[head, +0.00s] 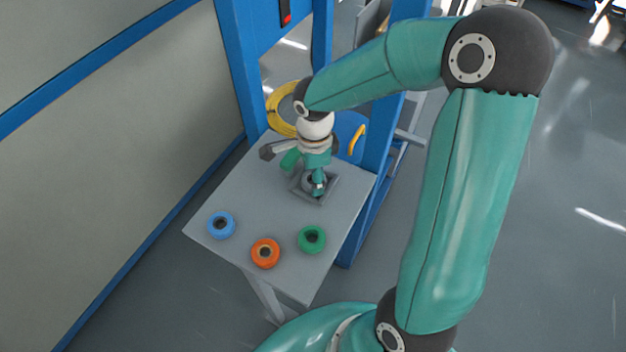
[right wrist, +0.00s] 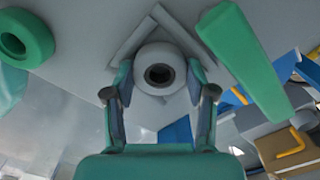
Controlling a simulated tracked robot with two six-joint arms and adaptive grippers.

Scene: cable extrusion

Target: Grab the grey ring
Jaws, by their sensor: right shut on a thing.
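The grey ring (right wrist: 160,73) sits between the two fingers of my right gripper (right wrist: 160,85) in the right wrist view, with a dark hole at its centre. The fingers touch it from both sides. In the head view my right gripper (head: 317,186) points down over the square grey frame (head: 326,190) on the table, and the ring is mostly hidden behind the fingers. The frame's edges also show around the ring in the right wrist view (right wrist: 133,41). I cannot tell whether the ring is lifted. My left gripper is not in view.
A blue ring (head: 221,225), an orange ring (head: 265,253) and a green ring (head: 312,239) lie along the front of the grey table (head: 240,190). A blue post structure (head: 240,60) stands behind it, with a yellow coil (head: 281,108). A wall is at the left.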

